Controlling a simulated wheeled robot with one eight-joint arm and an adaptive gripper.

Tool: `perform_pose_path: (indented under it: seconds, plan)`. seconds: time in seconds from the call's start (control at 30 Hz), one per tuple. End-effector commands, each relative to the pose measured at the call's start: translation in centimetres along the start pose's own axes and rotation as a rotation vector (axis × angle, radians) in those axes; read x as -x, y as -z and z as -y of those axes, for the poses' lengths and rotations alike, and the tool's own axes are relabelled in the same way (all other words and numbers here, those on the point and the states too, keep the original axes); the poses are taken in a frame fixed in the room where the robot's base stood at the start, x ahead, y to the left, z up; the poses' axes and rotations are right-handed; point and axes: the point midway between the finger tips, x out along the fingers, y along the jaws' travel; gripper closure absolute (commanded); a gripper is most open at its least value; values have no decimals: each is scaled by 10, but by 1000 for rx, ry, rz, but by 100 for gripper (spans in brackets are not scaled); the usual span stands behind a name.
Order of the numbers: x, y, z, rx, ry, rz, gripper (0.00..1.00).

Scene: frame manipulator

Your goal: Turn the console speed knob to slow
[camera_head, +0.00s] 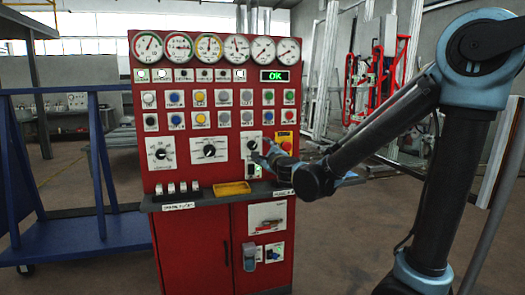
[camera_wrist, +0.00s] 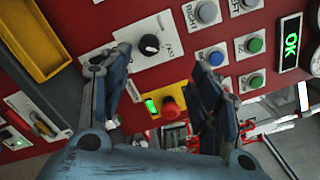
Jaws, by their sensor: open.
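The red console (camera_head: 183,240) stands ahead with three dial knobs on white plates: left (camera_head: 160,154), middle (camera_head: 209,150) and right (camera_head: 253,145). Their lettering is too small to read surely in the head view. My open gripper (camera_head: 266,156) is at the right knob and partly covers its plate. In the wrist view, a black round knob (camera_wrist: 149,45) with a white mark sits on a white plate, just beyond the tips of my gripper (camera_wrist: 161,62) and nearer the left finger. Nothing is between the fingers; contact with the knob cannot be told.
Push buttons (camera_wrist: 207,12) and the green OK display (camera_head: 275,76) are above. A yellow tray (camera_head: 232,188) lies on the ledge below.

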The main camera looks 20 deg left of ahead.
Motion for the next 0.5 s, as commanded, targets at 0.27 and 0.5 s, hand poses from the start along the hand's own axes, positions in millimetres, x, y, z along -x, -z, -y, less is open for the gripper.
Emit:
perform_pose_path:
  seconds: [0.27,0.5]
  plan:
    - [-10,4,-21,-177,22,-86,43]
    - [-30,14,-17,-182,30,-98,43]
